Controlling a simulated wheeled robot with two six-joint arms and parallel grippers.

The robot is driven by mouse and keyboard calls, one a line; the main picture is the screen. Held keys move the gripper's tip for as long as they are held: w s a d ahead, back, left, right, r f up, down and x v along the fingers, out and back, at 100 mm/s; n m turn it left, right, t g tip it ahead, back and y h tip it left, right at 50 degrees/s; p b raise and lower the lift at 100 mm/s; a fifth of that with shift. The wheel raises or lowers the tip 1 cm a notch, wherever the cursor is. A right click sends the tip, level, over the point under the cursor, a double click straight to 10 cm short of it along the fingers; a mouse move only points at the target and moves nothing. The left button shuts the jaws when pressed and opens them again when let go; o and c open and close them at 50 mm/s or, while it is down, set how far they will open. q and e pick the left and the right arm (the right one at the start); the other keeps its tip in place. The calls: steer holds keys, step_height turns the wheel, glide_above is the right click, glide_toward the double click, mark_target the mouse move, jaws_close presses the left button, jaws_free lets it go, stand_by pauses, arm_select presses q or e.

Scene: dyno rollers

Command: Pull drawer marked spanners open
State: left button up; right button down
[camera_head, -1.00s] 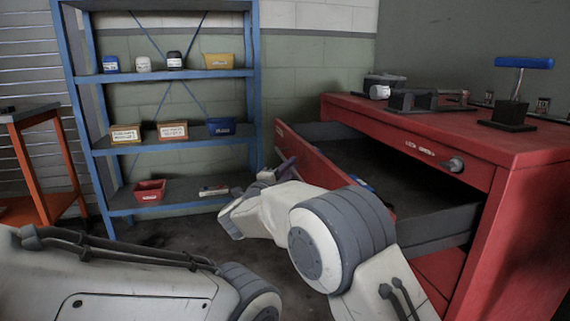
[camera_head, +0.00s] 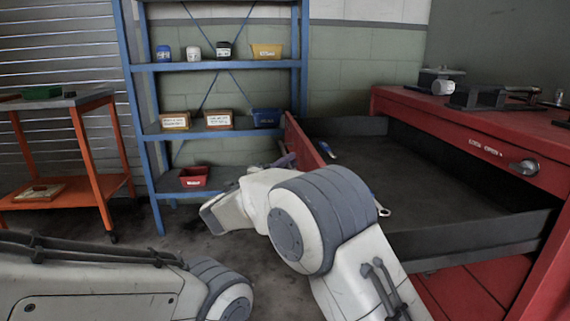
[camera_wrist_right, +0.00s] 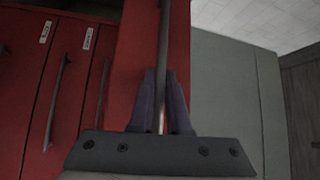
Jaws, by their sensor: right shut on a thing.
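The open drawer (camera_head: 430,190) sticks far out of the red cabinet (camera_head: 480,140). Its red front panel (camera_head: 303,143) faces left and its grey inside shows. Inside lie a spanner end (camera_head: 383,210) and a blue-handled tool (camera_head: 328,150). My right gripper (camera_head: 284,161) is at the outer side of that front, partly hidden by my arm. In the right wrist view its fingers (camera_wrist_right: 161,100) are shut on the drawer's upright-looking bar handle (camera_wrist_right: 163,40). No label on this drawer is readable. My left arm shows at lower left; its gripper is out of view.
A closed drawer with a label and dark handle (camera_head: 524,167) sits above the open one. A blue shelf (camera_head: 225,66) with bins and jars stands behind. An orange cart (camera_head: 88,150) stands at left. Bare floor (camera_head: 150,235) lies between.

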steer(key=shift+f, duration=0.1)
steer(key=c, duration=0.9)
jaws_free()
steer(key=shift+s, duration=0.1)
steer(key=b+v, duration=0.2)
steer(key=v, duration=0.8)
steer(key=shift+a, duration=0.15)
steer(key=shift+s, duration=0.1)
